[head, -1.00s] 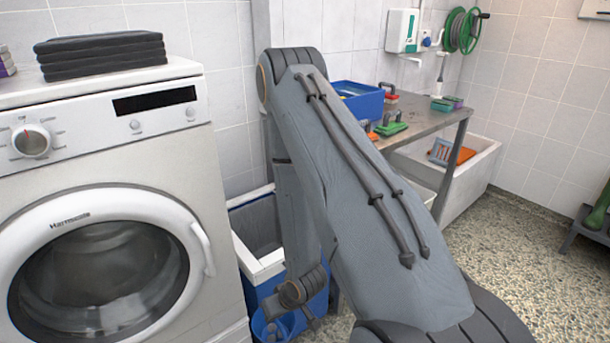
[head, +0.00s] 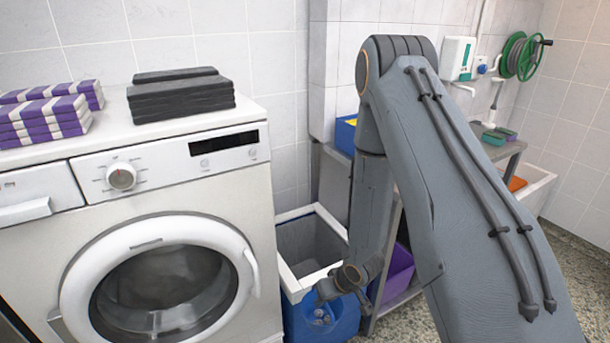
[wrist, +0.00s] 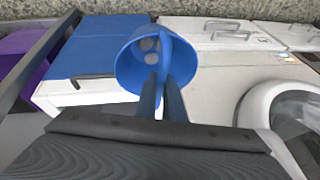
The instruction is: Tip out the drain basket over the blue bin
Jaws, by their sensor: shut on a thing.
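The drain basket (wrist: 128,62) is a round blue cup with a few pale round lumps inside, seen in the wrist view. My gripper (wrist: 161,92) is shut on its near side. In the head view the basket (head: 322,318) shows low, in front of the blue bin, and blends with its blue front. The blue bin (head: 296,288) has a white rim and a grey inside, and stands between the washing machine and the bench. The basket is outside the bin opening, on its near side. The bin also shows in the wrist view (wrist: 95,45). My gripper (head: 328,291) is partly hidden.
The washing machine (head: 160,215) stands close on the left, with dark folded towels (head: 180,97) and purple-striped towels (head: 45,112) on top. A purple crate (head: 397,270) sits under the bench at right. A hose reel (head: 520,57) hangs on the wall.

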